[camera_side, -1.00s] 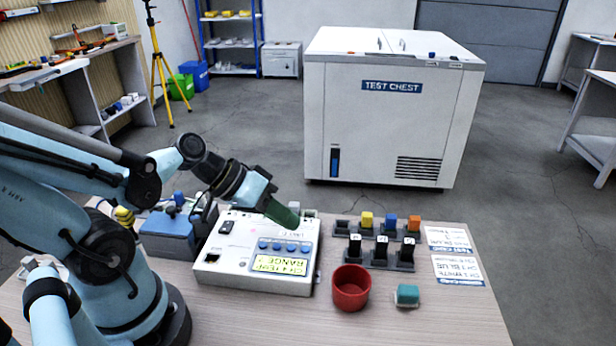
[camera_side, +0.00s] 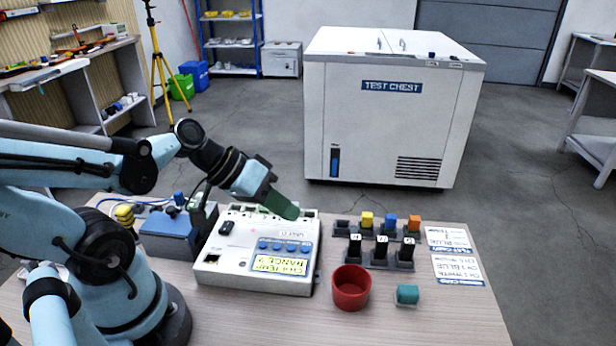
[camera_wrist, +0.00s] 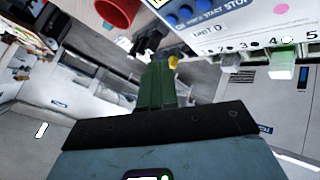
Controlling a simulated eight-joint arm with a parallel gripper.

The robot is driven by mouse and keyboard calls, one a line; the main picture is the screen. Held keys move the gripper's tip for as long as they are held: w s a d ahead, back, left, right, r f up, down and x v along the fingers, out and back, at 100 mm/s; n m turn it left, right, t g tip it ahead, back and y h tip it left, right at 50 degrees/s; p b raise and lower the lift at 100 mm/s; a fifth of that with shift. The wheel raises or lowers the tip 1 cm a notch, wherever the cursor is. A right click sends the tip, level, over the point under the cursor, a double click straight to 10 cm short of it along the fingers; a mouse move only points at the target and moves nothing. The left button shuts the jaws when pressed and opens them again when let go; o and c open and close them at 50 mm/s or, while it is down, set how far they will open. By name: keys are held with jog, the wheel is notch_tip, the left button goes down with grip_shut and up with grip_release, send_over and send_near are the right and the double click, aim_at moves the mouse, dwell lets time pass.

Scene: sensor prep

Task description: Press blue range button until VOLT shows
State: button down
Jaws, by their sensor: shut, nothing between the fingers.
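The white logger box (camera_side: 225,272) lies on the table, with a row of several blue buttons (camera_side: 284,247) above its lit yellow display (camera_side: 281,265). The display text is upside down in the side view; it seems to read CH4 TEMP and RANGE, not VOLT, but is blurred. My gripper (camera_side: 291,211) is shut and empty, its green fingers above the box's back edge, apart from the buttons. Which one is the range button cannot be told.
A red cup (camera_side: 351,290) and a teal block (camera_side: 407,294) stand right of the box. Black racks (camera_side: 379,262) hold several coloured and black pieces. Printed cards (camera_side: 457,268) lie at the right. A blue case (camera_side: 167,235) stands left of the box.

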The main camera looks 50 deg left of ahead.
jog(key=shift+a+m+g+y, duration=0.15)
jog(key=shift+m+g+y, duration=0.2)
jog(key=shift+y, duration=0.45)
jog(key=shift+w+a+r+m+y, duration=0.2)
jog(key=shift+r+m+y, duration=0.05)
jog(key=shift+r+y, duration=0.25)
jog(key=shift+w+a+r+m+y, duration=0.15)
jog(key=shift+w+r+m+y, duration=0.2)
jog(key=shift+y, duration=0.3)
jog(key=shift+w+a+r+m+y, duration=0.1)
jog(key=shift+a+r+m+y, duration=0.1)
jog(key=shift+r+y, duration=0.35)
notch_tip(320, 180, up, 5)
jog(key=m+g, duration=0.7)
jog(key=m, duration=0.2)
send_over(291, 248)
notch_tip(291, 248, down, 14)
